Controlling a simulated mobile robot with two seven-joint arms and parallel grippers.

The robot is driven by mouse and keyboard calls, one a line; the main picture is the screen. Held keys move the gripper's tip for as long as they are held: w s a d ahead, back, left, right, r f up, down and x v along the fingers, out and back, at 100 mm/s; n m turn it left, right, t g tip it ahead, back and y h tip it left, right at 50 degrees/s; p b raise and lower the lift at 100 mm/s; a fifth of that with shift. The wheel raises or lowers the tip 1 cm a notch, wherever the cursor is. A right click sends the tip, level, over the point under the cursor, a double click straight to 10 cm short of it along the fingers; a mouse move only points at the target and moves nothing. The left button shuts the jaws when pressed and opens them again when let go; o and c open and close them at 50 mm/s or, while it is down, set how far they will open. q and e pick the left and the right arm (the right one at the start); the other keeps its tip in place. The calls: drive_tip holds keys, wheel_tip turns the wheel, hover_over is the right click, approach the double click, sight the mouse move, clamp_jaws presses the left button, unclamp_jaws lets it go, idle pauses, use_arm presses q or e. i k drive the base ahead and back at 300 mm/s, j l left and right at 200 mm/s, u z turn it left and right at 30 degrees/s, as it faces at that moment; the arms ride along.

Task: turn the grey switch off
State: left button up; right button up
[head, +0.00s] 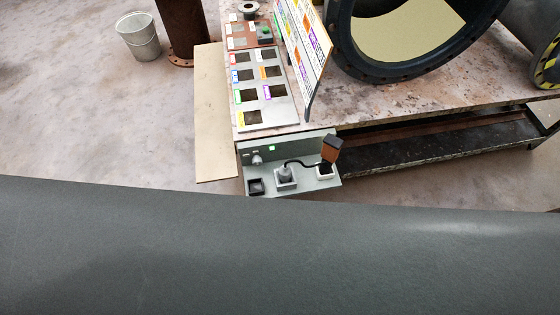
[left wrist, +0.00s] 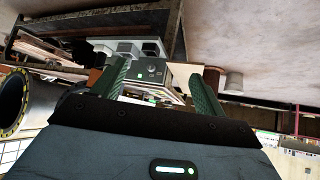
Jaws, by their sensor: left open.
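The grey switch (head: 257,159) is a small round knob on the upright face of a grey-green control box (head: 300,150) at the table's front edge. A green light (head: 271,148) is lit beside it. The switch (left wrist: 152,69) also shows, small and upside down, in the left wrist view, between the fingers but farther off. My left gripper (left wrist: 165,65) is open and empty, with its two green fingers apart and not touching the box. The switch's exact position is too small to read. Neither gripper shows in the head view.
The box's ledge holds a plug (head: 285,176) with a black cable and a brown-topped part (head: 331,149). A sorting tray (head: 262,95) and a tilted label board (head: 305,45) stand behind. A large dark grey surface fills the head view's bottom.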

sight(257, 161)
drive_tip(key=i+l, duration=1.1)
drive_tip(key=l+u, duration=0.15)
drive_tip(key=u, duration=1.55)
